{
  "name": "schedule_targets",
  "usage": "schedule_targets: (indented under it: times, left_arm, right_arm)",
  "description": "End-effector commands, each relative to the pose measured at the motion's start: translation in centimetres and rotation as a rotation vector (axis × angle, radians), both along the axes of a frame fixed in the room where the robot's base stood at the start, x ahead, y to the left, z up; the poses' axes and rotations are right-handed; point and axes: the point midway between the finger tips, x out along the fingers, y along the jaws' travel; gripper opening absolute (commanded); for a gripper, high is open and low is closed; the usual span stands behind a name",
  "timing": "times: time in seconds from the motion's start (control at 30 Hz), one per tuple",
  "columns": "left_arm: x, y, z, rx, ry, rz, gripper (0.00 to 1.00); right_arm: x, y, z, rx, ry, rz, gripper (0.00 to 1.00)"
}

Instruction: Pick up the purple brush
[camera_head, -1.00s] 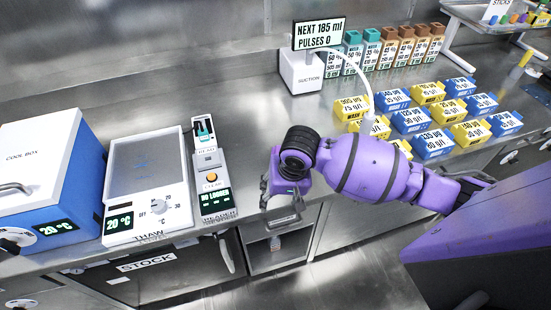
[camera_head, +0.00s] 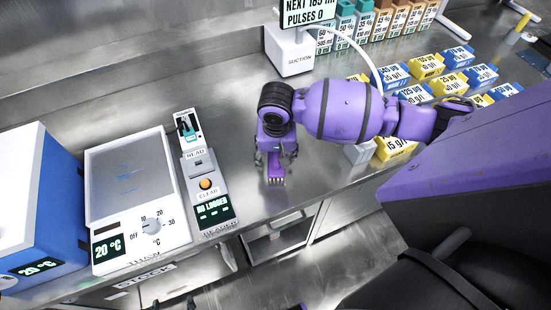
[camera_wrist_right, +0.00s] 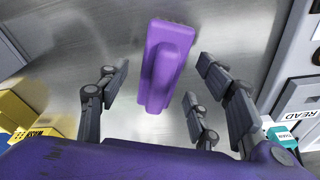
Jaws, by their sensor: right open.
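The purple brush (camera_head: 275,170) lies on the steel counter just below my right gripper in the head view. In the right wrist view the purple brush (camera_wrist_right: 165,62) lies ahead, between the lines of the fingers and apart from them. My right gripper (camera_head: 274,160) points down over the counter. In the right wrist view my right gripper (camera_wrist_right: 165,95) has its fingers spread wide, with nothing held. In the head view part of the brush is hidden behind the gripper. My left gripper is not in view.
A reader device (camera_head: 199,165) and a thaw plate (camera_head: 130,185) stand left of the brush, with a blue and white cool box (camera_head: 30,200) beyond. A suction unit (camera_head: 289,52) stands behind. Yellow and blue labelled boxes (camera_head: 425,66) fill the right. The counter's front edge is close.

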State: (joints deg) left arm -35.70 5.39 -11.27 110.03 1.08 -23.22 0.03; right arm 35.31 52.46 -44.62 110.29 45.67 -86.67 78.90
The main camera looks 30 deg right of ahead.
Motion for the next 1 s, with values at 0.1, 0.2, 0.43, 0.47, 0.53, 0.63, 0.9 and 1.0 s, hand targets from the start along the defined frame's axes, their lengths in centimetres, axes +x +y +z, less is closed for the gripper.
schedule_targets:
  times: [0.1,0.2,0.43,0.47,0.53,0.63,0.9,1.0]
  left_arm:
    - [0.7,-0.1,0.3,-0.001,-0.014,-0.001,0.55]
    - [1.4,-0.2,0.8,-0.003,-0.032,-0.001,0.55]
    - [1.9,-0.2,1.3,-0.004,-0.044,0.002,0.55]
    - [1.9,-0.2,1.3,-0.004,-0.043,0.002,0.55]
    - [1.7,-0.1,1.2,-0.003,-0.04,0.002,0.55]
    - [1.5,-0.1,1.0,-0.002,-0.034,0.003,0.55]
    - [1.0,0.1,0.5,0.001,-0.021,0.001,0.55]
    - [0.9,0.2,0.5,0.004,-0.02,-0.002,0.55]
  right_arm:
    - [0.2,-0.2,-1.7,-0.001,0.0,0.0,0.59]
    - [0.3,-0.2,-2.3,0.0,-0.002,0.0,0.59]
    - [0.4,-0.2,-2.2,0.0,-0.004,0.0,0.58]
    - [0.4,-0.2,-2.2,0.0,-0.004,0.0,0.54]
    - [0.4,-0.2,-2.2,0.0,-0.004,0.0,0.45]
    - [0.4,-0.2,-2.2,0.0,-0.004,0.0,0.32]
    - [0.4,-0.2,-2.2,0.0,-0.004,0.0,0.05]
    - [0.4,-0.2,-2.2,0.0,-0.004,0.0,0.05]
